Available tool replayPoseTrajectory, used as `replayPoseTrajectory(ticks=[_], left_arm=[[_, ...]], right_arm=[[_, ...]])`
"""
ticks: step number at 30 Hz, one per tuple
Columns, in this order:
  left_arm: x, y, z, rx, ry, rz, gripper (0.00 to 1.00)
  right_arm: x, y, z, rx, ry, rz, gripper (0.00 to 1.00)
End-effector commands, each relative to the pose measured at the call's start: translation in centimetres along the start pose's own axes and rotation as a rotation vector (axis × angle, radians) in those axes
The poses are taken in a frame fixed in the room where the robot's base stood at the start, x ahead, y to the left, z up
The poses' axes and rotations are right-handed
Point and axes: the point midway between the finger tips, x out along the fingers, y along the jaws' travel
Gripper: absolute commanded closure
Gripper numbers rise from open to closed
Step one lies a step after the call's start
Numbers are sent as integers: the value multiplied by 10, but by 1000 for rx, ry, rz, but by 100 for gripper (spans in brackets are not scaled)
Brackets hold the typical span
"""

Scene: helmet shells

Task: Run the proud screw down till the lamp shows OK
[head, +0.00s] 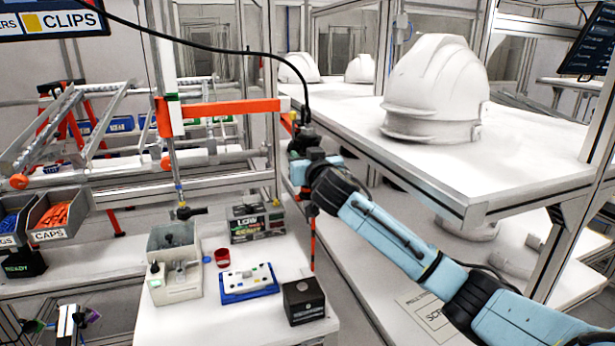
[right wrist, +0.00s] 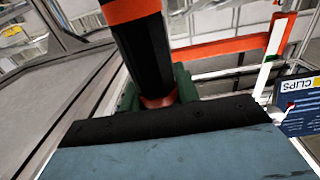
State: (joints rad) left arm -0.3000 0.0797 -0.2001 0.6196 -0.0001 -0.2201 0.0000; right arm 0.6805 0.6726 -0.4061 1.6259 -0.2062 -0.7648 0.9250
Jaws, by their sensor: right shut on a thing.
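My right gripper (head: 303,150) is shut on a black power screwdriver with orange bands (right wrist: 148,50), held above the bench's right rear. A black cable runs up from the screwdriver in the head view. In the right wrist view it stands between my green fingers (right wrist: 158,98). A dark box (head: 257,222) on the bench shows the word LOW and green and red marks. A blue tray (head: 249,294) carries a white plate with small coloured spots. A grey fixture (head: 176,284) stands to its left. The proud screw is too small to make out. My left gripper is not in view.
A red cup (head: 222,257) and a black box (head: 304,302) stand on the white bench (head: 215,325). An orange beam (head: 232,108) crosses behind. A shelf with a white helmet (head: 436,90) lies right of my gripper. Bins (head: 58,213) are at left.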

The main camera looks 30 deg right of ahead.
Motion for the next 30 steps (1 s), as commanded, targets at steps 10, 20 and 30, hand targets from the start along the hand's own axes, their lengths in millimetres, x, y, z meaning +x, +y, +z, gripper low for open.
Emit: replayPoseTrajectory(ticks=[10,20,30], left_arm=[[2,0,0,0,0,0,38],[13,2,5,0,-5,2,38],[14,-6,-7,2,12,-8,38]], right_arm=[[4,-9,2,3,-2,0,100],[27,-62,1,5,3,-15,100],[30,-59,2,-2,-3,1,100]])
